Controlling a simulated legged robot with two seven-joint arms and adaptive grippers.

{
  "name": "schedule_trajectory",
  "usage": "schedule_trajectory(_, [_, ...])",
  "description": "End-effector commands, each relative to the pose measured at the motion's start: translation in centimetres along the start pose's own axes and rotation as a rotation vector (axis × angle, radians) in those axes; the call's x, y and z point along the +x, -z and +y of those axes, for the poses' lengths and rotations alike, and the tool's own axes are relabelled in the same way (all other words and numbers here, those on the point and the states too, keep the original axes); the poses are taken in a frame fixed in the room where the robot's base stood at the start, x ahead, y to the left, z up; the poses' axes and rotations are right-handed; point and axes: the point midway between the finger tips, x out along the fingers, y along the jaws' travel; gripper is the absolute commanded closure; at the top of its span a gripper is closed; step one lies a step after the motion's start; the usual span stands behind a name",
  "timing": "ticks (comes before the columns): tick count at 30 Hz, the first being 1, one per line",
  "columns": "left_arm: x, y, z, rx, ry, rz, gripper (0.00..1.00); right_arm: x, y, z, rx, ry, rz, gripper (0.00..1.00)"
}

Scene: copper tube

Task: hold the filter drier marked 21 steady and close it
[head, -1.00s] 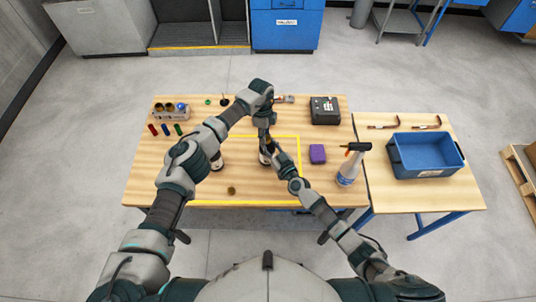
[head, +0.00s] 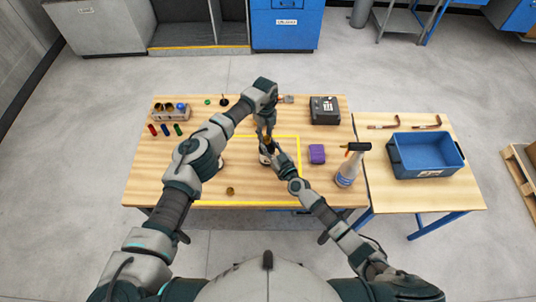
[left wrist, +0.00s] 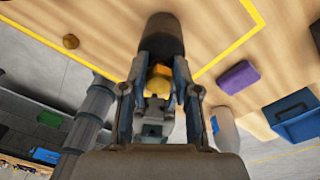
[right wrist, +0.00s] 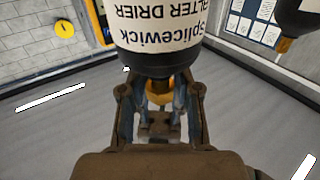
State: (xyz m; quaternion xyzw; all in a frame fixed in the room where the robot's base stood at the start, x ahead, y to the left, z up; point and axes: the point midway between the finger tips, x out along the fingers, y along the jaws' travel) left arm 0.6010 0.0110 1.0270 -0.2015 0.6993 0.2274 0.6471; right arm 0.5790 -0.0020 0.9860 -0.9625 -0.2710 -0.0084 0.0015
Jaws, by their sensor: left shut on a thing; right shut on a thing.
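A filter drier (head: 265,159) with a white label and dark ends is held near the middle of the yellow-outlined area. Its label, upside down in the right wrist view (right wrist: 160,22), reads "Splicewick FILTER DRIER"; I cannot read a number. My right gripper (head: 276,150) is shut on the drier from the near right side. My left gripper (head: 267,136) is above it, shut on a brass-coloured cap (left wrist: 158,82) at the drier's upper end. The dark drier end (left wrist: 165,35) shows past the left fingers. Whether the cap is seated is hidden.
A loose brass cap (head: 230,191) lies near the front edge. Another drier (right wrist: 300,15) shows in the right wrist view. A purple block (head: 317,154), spray bottle (head: 347,168) and blue bin (head: 398,165) stand to the right; a parts holder (head: 170,112) is at back left.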

Motion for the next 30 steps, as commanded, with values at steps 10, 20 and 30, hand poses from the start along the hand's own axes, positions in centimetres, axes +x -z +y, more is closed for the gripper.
schedule_trajectory(10, [0.1,1.3,-0.6,0.019,0.006,0.023,1.00,-0.3,-1.6,-0.5,0.002,0.012,-0.030,1.00])
schedule_trajectory(20, [0.1,1.1,-0.6,0.015,0.006,0.021,0.44,-0.3,-1.6,-0.5,0.003,0.012,-0.030,1.00])
schedule_trajectory(30, [-0.9,0.7,-0.3,0.010,0.008,0.014,0.44,-0.3,-1.6,-0.5,0.000,0.010,-0.031,1.00])
